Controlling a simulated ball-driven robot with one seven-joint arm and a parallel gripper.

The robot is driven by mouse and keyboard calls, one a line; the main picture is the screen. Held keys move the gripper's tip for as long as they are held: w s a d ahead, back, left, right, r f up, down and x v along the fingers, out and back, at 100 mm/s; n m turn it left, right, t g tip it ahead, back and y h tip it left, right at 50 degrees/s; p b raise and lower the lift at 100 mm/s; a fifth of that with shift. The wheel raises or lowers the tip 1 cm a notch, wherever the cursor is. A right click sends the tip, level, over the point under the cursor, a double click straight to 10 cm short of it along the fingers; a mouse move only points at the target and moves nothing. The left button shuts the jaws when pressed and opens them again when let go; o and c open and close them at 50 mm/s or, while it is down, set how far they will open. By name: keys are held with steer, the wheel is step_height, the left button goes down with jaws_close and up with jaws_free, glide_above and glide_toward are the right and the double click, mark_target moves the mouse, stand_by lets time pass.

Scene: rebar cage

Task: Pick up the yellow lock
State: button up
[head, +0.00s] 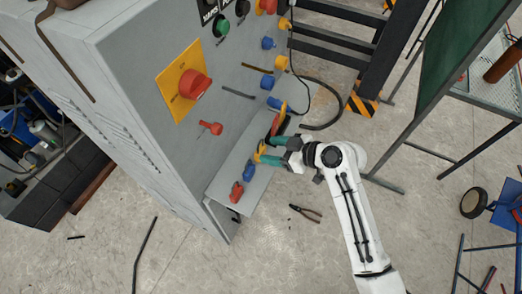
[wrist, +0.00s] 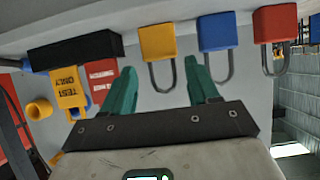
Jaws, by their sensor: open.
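The yellow lock (wrist: 157,43) sits on a grey ledge in the wrist view, its metal shackle pointing toward my gripper. My open gripper (wrist: 160,68) has its green fingers on either side of the shackle, the body lying just beyond the fingertips. I cannot tell whether a finger touches it. In the head view the yellow lock (head: 261,151) is partly hidden by my gripper (head: 268,151) at the cabinet's shelf. A blue lock (wrist: 217,32) stands right of it in the wrist view, close beyond the right finger, and a red lock (wrist: 275,23) farther right.
A black holder (wrist: 75,51) with a yellow tag (wrist: 68,90) and a red tag (wrist: 103,72) is close to the left finger. The grey cabinet (head: 140,80) has knobs and a red switch (head: 194,84). Pliers (head: 305,212) lie on the floor.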

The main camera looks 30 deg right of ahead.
mark_target(264, 151)
steer(key=shift+f+p+x, duration=0.25)
steer(key=shift+p+x, duration=0.1)
steer(key=shift+x, duration=2.35)
steer(key=shift+s, duration=0.2)
steer(key=shift+c, duration=0.3)
steer(key=c, duration=0.7)
steer(key=shift+d, duration=0.1)
